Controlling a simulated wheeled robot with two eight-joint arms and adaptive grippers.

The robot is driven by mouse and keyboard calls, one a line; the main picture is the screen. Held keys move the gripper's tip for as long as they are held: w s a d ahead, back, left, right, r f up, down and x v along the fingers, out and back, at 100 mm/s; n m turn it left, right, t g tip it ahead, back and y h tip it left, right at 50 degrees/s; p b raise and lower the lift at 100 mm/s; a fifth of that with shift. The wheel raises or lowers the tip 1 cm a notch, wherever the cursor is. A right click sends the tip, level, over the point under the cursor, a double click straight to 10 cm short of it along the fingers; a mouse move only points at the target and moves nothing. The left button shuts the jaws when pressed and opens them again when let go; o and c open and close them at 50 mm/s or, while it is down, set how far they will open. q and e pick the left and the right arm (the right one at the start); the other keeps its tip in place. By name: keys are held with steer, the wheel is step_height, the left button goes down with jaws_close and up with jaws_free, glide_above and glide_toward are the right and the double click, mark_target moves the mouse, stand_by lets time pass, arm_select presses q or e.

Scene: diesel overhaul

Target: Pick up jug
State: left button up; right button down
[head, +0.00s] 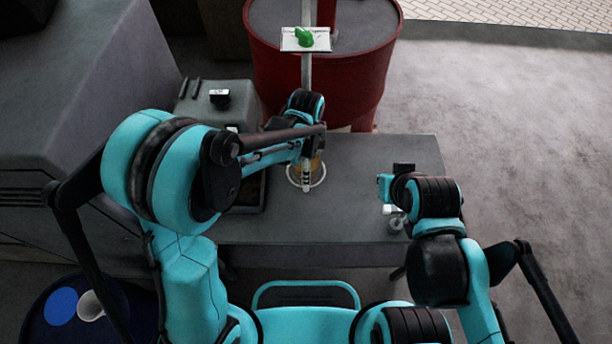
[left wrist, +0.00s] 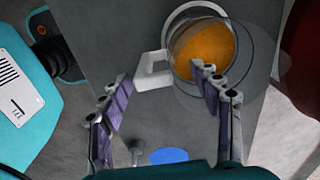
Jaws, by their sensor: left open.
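The jug (left wrist: 207,50) is a clear round vessel with orange contents and a white handle (left wrist: 152,72) on its left, in the left wrist view. In the head view the jug (head: 318,168) stands on the grey table, partly hidden by my left arm. My left gripper (left wrist: 160,80) is open, and the handle shows between its two fingers. I cannot tell whether they touch the jug. In the head view my left gripper (head: 306,178) is over the jug, mostly covered by the arm. My right gripper (head: 395,218) is at the table's right side, away from the jug; its jaw state is unclear.
The grey table (head: 360,235) has bare room in front of the jug. A red drum (head: 270,75) stands behind it, with a green valve handle (head: 305,38) on a post in front. A grey box with a black knob (head: 219,98) is at the left. A dark blue drum (head: 45,330) is lower left.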

arm_select(q)
steer(key=f, duration=0.1)
steer(key=f+b, duration=0.2)
steer(key=f, duration=0.1)
steer(key=shift+s, duration=0.35)
steer(key=shift+f, duration=0.4)
steer(key=shift+r, duration=0.1)
steer(key=shift+c, duration=1.3)
jaws_close()
steer(key=shift+r, duration=0.15)
